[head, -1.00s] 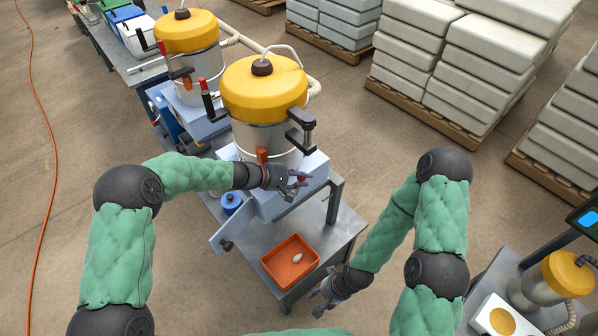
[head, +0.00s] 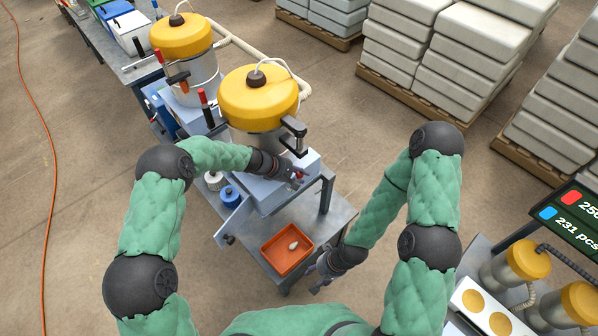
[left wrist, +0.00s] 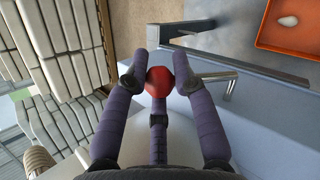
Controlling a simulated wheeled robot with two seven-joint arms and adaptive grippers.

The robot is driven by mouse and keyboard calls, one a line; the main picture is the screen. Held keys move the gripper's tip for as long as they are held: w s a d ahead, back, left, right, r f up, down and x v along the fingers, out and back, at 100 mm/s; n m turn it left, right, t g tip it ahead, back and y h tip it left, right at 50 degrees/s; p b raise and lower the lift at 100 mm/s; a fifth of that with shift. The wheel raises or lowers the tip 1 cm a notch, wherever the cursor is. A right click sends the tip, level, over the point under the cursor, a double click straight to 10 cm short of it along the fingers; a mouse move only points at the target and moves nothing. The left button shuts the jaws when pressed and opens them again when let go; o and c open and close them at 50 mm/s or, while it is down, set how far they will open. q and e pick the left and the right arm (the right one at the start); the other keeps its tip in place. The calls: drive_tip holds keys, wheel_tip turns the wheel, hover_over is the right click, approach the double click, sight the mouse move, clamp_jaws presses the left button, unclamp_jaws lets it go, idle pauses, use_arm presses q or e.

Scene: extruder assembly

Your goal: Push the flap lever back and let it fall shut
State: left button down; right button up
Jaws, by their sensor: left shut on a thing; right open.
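The red lever knob (head: 300,175) is at the right end of the pale blue housing under the nearer yellow-lidded hopper (head: 258,97). My left gripper (head: 297,178) is at this knob, its fingers closed in around it. In the left wrist view the red knob (left wrist: 158,80) sits between the fingertips. A bent silver rod (left wrist: 212,78) shows beside it on the blue surface. A flat pale plate (head: 237,221), perhaps the flap, stands out from the housing's lower left. My right gripper (head: 320,274) is open and empty, right of the orange tray.
The orange tray (head: 287,250) with a small white piece stands on the lower bench. A blue container (head: 229,196) and a white one (head: 213,180) are beside the housing. A second hopper (head: 181,38) stands behind. Loaded pallets fill the upper right.

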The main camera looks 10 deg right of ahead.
use_arm(q)
drive_tip(key=shift+w+r, duration=0.1)
drive_tip(key=shift+w, duration=0.15)
drive_tip(key=c, duration=1)
unclamp_jaws()
drive_tip(key=shift+a, duration=0.1)
drive_tip(key=shift+s, duration=0.1)
drive_tip(key=v, duration=1.2)
